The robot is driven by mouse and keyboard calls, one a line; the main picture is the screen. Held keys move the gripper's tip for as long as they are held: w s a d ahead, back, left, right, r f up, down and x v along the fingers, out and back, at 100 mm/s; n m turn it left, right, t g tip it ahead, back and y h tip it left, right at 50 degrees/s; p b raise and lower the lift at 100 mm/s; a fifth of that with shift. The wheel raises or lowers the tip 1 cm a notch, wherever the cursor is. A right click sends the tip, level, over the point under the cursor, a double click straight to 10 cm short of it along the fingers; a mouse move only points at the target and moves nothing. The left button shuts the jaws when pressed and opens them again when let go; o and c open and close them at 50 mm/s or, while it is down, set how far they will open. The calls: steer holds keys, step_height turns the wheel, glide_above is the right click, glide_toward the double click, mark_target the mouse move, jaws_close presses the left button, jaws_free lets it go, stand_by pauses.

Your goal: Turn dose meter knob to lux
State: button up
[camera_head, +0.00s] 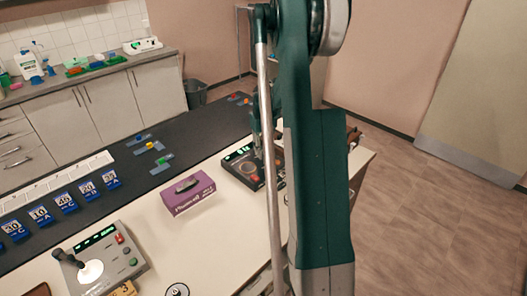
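A dark device with a green lit display and orange-ringed round parts (242,173) lies on the pale table, partly behind my arm. It looks like the dose meter, but no label can be read. Its knob cannot be made out clearly, nor can its setting. My gripper (257,152) points down at the device, over its middle to right part. The gripper is small and dark here, partly covered by my arm. I cannot tell whether its fingers are apart or closed, or whether they touch the knob.
A purple box (188,201) with a dark item on top stands left of the device. A grey console (127,244) with a joystick sits at front left. Several blue numbered blocks (66,203) stand on the dark strip. A counter with bottles lies at the back left.

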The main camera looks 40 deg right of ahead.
mark_target(264, 153)
steer(key=shift+r, duration=0.2)
step_height(264, 153, up, 12)
steer(key=shift+f, duration=0.15)
stand_by(0.5)
stand_by(0.5)
